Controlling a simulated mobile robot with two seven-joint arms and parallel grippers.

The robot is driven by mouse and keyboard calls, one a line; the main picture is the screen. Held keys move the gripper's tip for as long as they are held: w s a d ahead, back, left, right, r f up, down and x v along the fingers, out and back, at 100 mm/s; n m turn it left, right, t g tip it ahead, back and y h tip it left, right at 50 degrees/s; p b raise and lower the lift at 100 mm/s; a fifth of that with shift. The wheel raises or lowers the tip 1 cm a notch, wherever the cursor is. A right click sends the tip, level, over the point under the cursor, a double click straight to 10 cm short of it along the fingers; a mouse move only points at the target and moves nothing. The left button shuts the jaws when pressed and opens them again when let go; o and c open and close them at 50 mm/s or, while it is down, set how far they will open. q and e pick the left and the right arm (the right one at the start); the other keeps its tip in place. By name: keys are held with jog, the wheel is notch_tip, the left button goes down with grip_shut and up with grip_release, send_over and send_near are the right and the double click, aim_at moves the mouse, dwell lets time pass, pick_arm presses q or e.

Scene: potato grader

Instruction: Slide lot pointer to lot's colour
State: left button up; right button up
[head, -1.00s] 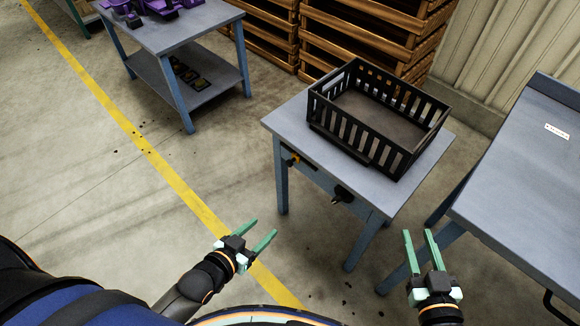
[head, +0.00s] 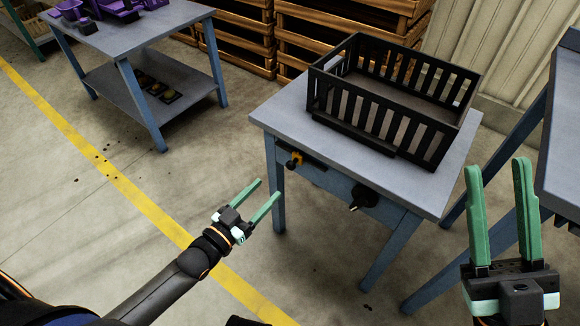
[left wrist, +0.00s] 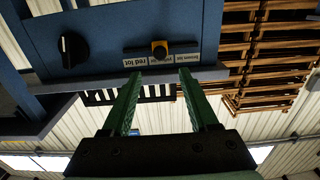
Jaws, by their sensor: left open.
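The lot pointer (head: 295,159) is a small yellow-orange knob on a dark slot in the blue front panel of the crate table. In the left wrist view the lot pointer (left wrist: 159,49) stands near the middle of its slot, above a strip of pale labels (left wrist: 161,60). My left gripper (head: 268,187) is open and empty, in front of the panel and apart from the pointer. My right gripper (head: 497,167) is open and empty, to the right of the table.
A black slatted crate (head: 395,122) stands on the grey table (head: 285,113); I see no potatoes in it. A black rotary knob (head: 363,198) sits right of the pointer. Another table (head: 140,35) with purple things stands back left. Wooden pallets (head: 240,45) are stacked behind.

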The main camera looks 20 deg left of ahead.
aim_at(289, 167)
pick_arm(q)
jog(key=b+x, duration=0.3)
jog(key=x, duration=0.8)
jog(key=shift+f, duration=0.1)
pick_arm(e)
notch_tip(289, 167, down, 4)
jog(key=shift+w+a+r+m, duration=0.1)
jog(key=shift+a+r+m, duration=0.05)
jog(key=shift+m, duration=0.35)
pick_arm(q)
grip_shut()
dwell(0.4)
